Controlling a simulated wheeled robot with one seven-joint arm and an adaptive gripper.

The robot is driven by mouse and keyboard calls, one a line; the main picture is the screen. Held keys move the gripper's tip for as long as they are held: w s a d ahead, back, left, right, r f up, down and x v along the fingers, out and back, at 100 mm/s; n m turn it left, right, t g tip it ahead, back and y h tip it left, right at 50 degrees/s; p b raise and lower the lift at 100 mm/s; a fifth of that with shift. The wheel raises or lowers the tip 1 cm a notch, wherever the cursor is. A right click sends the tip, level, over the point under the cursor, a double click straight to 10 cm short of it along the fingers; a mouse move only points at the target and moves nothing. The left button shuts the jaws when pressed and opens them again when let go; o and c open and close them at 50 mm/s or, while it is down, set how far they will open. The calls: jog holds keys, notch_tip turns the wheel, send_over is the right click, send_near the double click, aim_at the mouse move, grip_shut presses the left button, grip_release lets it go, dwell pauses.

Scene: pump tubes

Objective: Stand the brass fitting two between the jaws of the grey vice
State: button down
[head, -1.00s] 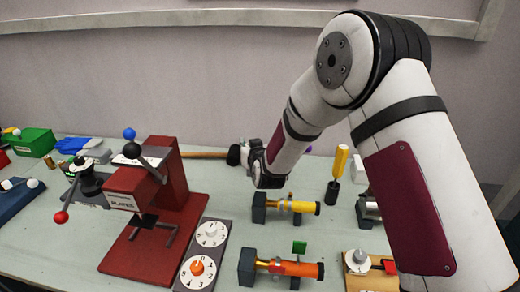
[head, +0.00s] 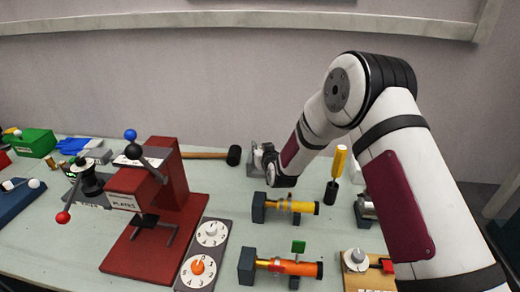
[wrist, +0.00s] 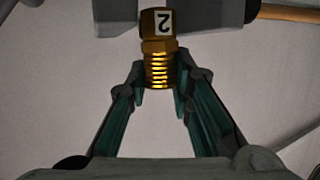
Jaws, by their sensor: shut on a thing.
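The brass fitting two (wrist: 158,48), a threaded brass piece with a hex section and a white label "2", is in the wrist view. My gripper (wrist: 160,76) is shut on its threaded end. The labelled end points away from the gripper, toward grey blocks at the top of the picture. The grey vice (head: 253,152) stands at the back of the bench in the head view, partly hidden by my wrist. Its grey blocks also show at the top of the wrist view (wrist: 224,12). I cannot tell whether the fitting touches them. The fitting is hidden in the head view.
A hammer (head: 208,155) lies left of the vice. Yellow (head: 290,206) and orange (head: 292,267) pump tubes lie in front. A red press (head: 178,195) and dial panel (head: 212,234) stand at left.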

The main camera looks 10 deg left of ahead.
jog(key=shift+f, duration=0.55)
jog(key=shift+b, duration=0.3)
jog(key=c, duration=1.4)
grip_release()
jog(key=shift+s+f, duration=0.1)
